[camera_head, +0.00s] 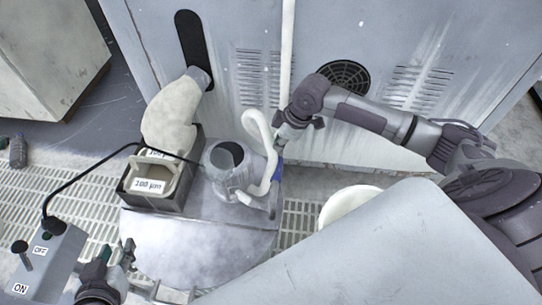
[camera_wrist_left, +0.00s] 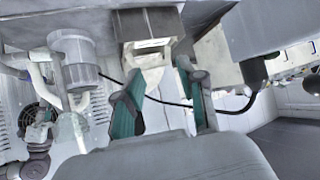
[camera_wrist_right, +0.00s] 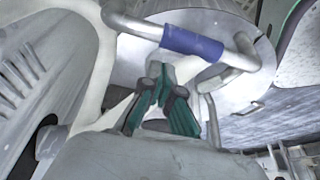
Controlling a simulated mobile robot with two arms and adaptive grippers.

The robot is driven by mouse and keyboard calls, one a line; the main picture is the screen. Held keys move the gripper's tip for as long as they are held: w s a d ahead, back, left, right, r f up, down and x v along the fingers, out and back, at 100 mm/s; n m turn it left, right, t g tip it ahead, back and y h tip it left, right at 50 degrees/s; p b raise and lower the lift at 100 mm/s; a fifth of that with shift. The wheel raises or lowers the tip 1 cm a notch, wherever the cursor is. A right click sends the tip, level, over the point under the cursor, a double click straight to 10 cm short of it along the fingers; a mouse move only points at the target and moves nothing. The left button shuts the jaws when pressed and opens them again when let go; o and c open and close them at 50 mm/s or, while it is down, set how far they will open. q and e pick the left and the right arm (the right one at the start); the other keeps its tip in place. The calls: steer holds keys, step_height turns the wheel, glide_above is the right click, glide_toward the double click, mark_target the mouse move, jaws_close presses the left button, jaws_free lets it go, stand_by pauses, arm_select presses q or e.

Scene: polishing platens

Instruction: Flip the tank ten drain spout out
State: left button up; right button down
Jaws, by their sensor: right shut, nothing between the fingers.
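A bent metal pipe with a blue sleeve (camera_wrist_right: 192,42) runs across the upper part of the right wrist view; the sleeve also shows small in the head view (camera_head: 278,171). I cannot tell whether this pipe is the drain spout. A white curved tube (camera_head: 258,128) loops beside it at the platen unit. My right gripper (camera_head: 284,140) is shut and empty close to the tube and the blue sleeve; its fingertips (camera_wrist_right: 160,70) show just below the pipe. My left gripper (camera_head: 120,256) is open and empty at the front left, near the round platen (camera_head: 190,250). No tank number is readable.
A box labelled 100 µm (camera_head: 150,185) and a grey cylinder (camera_head: 220,157) stand on the unit. The ON/OFF switch box (camera_head: 45,262) with a black cable is at the left. A white bucket (camera_head: 345,203) stands on the right. A large grey cabinet (camera_head: 340,40) is behind.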

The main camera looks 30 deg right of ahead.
mark_target(278, 166)
arm_select(q)
steer(key=w+d+r+t+h+b, duration=0.1)
steer(key=w+d+r+t, duration=0.1)
steer(key=w+r+t, duration=0.2)
steer(key=shift+w+d+r+t+h+b, duration=0.15)
steer(key=shift+r+t+h+b, duration=0.4)
steer(key=shift+r, duration=1.3)
arm_select(e)
steer(key=shift+x, duration=2.65)
arm_select(q)
steer(key=shift+f+y+p, duration=0.1)
steer(key=shift+y+p, duration=0.15)
steer(key=shift+p, duration=0.05)
